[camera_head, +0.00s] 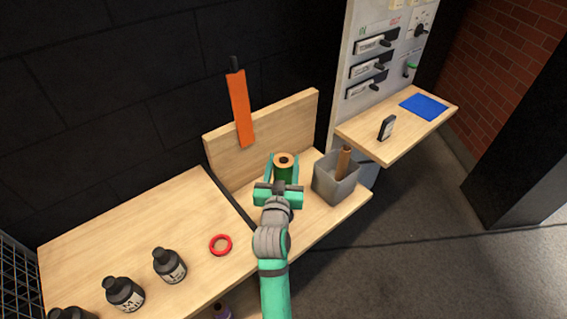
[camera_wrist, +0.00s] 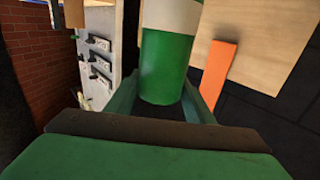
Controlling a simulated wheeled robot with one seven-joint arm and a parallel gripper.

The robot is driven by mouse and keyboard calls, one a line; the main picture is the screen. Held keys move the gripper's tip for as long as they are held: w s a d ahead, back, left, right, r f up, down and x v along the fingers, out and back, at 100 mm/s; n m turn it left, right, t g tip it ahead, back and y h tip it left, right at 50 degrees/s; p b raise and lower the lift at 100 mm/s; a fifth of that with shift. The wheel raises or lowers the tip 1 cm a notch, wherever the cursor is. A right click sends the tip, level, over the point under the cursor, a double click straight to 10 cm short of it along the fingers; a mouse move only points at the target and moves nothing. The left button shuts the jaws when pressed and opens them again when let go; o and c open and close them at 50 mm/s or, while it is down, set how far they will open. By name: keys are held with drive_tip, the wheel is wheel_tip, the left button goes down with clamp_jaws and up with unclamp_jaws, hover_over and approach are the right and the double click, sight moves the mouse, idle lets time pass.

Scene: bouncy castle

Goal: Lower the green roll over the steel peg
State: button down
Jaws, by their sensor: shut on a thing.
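The green roll (camera_head: 284,174) with a tan ring-shaped top stands upright between the fingers of my gripper (camera_head: 283,168), at the back of the low wooden bench. In the wrist view the green roll (camera_wrist: 166,65), with a white band, fills the space between the two teal fingers of my gripper (camera_wrist: 160,95), which is shut on it. I cannot make out the steel peg in either view; the roll and my gripper may hide it. I cannot tell whether the roll touches the bench.
A grey bin (camera_head: 337,182) with a brown stick stands close right of my gripper. An orange strip (camera_head: 241,110) is upright against the wooden backboard (camera_head: 291,118). Black bottles (camera_head: 169,265) and a red ring (camera_head: 220,245) are on the left bench. A shelf (camera_head: 365,137) juts out at right.

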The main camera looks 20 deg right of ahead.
sight(282, 178)
drive_tip(key=shift+f, duration=1.6)
idle(0.3)
drive_tip(key=shift+f, duration=0.8)
drive_tip(key=shift+a, duration=0.1)
drive_tip(key=shift+f, duration=1.3)
idle(0.6)
